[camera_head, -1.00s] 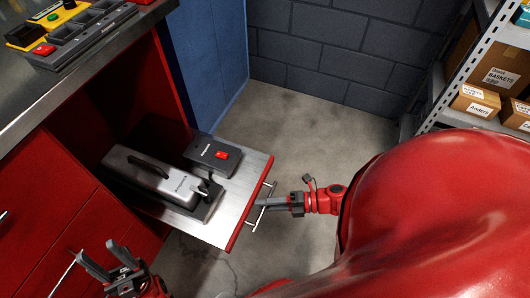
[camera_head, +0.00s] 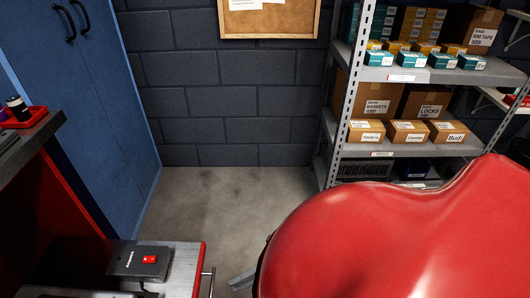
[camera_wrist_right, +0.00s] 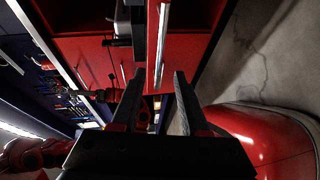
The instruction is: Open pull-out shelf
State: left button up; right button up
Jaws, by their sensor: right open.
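The pull-out shelf (camera_head: 184,270) stands out from the red bench at the lower left of the head view. Its red front edge carries a metal bar handle (camera_head: 211,283). A dark box with a red switch lies on it. My right gripper (camera_head: 242,280) shows only as a grey piece just right of the handle, apart from it; my red body hides the rest. In the right wrist view, my right gripper (camera_wrist_right: 157,80) is open and empty, with the handle (camera_wrist_right: 159,72) between and beyond its fingertips. My left gripper is not clearly seen.
A blue cabinet (camera_head: 85,110) stands at the left, by the grey block wall (camera_head: 190,95). A metal rack (camera_head: 350,90) with cartons stands at the right. Concrete floor (camera_head: 220,205) between them is clear.

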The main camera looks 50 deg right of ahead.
jog(key=b+v, duration=0.4)
jog(key=v, duration=0.4)
dwell(0.7)
